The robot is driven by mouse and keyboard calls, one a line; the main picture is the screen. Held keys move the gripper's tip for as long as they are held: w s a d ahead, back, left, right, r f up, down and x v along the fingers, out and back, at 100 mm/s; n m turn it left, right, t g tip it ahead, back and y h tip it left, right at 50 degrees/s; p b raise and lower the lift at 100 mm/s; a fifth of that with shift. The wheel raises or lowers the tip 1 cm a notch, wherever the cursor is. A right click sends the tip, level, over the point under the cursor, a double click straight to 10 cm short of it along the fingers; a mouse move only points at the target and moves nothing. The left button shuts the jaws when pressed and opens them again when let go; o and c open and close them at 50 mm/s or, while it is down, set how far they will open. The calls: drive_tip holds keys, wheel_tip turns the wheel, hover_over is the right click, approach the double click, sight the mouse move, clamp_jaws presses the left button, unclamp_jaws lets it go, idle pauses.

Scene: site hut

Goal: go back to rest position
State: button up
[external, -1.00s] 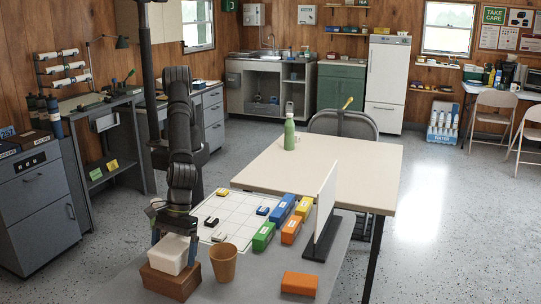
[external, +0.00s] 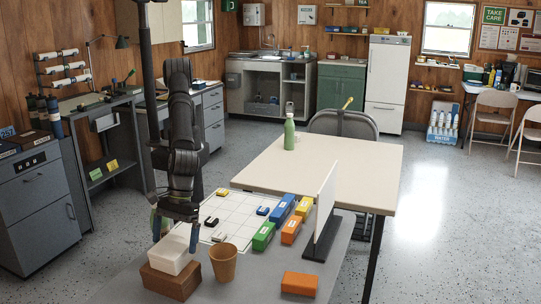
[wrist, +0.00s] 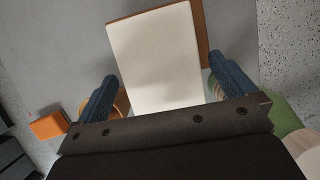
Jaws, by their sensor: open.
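My gripper (external: 175,236) is open above the white block (external: 172,254), which rests on a brown block (external: 173,281) on the grey table. In the wrist view the white block (wrist: 158,60) shows between and beyond the two blue fingers of my gripper (wrist: 165,92), with gaps at the fingertips. The brown block (wrist: 201,30) shows behind its right and top edges. My gripper holds nothing.
A tan cup (external: 223,262) stands right of the blocks. An orange block (external: 299,284) lies at the front. A white upright panel (external: 326,205), several coloured blocks and a white grid sheet (external: 230,218) are further back. A green bottle (external: 289,133) stands on the pale table.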

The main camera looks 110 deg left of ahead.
drive_tip(key=x, duration=0.3)
drive_tip(key=shift+d+f, duration=0.1)
drive_tip(key=shift+f, duration=0.1)
drive_tip(key=shift+d, duration=0.15)
drive_tip(key=r, duration=1)
drive_tip(key=shift+w+a, duration=0.2)
drive_tip(key=w+a+f, duration=0.1)
drive_tip(key=w+a, duration=0.5)
drive_tip(key=a, duration=0.5)
drive_tip(key=w+a+f, duration=0.1)
drive_tip(key=w+a, duration=0.5)
drive_tip(key=a, duration=0.4)
drive_tip(key=w+a+f, duration=0.1)
drive_tip(key=w+a, duration=0.4)
drive_tip(key=a, duration=0.6)
drive_tip(key=s+a+f, duration=0.1)
drive_tip(key=s+a, duration=0.2)
drive_tip(key=a, duration=1.6)
drive_tip(key=s+a+f, duration=0.1)
drive_tip(key=s+a, duration=0.1)
drive_tip(key=a, duration=1.7)
drive_tip(key=shift+s+f, duration=0.35)
drive_tip(key=shift+s, duration=0.05)
